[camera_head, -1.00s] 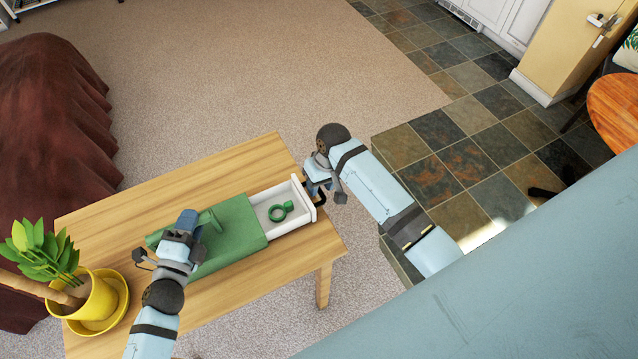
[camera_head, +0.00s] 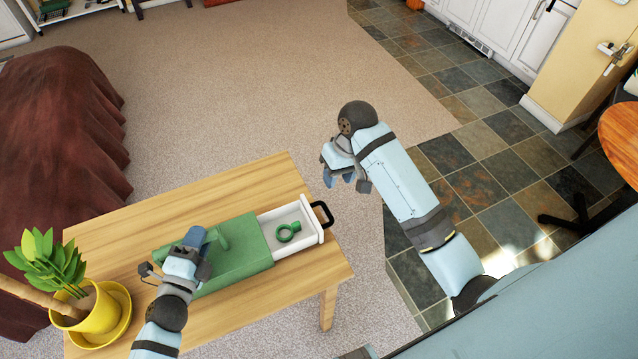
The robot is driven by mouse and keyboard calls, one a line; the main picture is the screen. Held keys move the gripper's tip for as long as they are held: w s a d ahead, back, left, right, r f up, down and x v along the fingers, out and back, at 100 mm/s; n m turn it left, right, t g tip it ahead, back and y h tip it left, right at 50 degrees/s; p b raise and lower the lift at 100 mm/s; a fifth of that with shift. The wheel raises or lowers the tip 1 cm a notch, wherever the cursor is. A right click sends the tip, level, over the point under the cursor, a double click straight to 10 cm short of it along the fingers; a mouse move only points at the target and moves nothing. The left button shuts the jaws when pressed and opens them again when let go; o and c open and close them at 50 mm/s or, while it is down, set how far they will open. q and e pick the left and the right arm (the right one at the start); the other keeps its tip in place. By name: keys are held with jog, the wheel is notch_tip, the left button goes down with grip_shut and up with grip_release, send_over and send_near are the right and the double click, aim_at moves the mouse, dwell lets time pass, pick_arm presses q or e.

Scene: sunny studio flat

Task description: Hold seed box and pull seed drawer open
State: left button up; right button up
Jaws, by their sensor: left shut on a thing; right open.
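The green seed box (camera_head: 243,254) lies on the wooden table. Its white seed drawer (camera_head: 317,236) is pulled out on the right side, with a black handle (camera_head: 325,211) at its front. A green ring-shaped item (camera_head: 288,233) lies in the drawer. My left gripper (camera_head: 196,240) is shut on the seed box near its left part; its fingertips are partly hidden. My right gripper (camera_head: 330,177) is open and empty, above and beyond the handle, clear of it.
A yellow plant pot (camera_head: 101,313) on a yellow saucer (camera_head: 124,327) stands at the table's left end. The wooden table (camera_head: 180,207) has bare room behind the box. A brown-draped piece of furniture (camera_head: 60,130) is at the left.

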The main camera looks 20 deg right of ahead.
dwell(0.3)
pick_arm(q)
jog(key=o, duration=0.9)
jog(key=shift+o, duration=0.2)
jog(key=shift+s, duration=0.1)
jog(key=v, duration=1.2)
jog(key=o, duration=0.5)
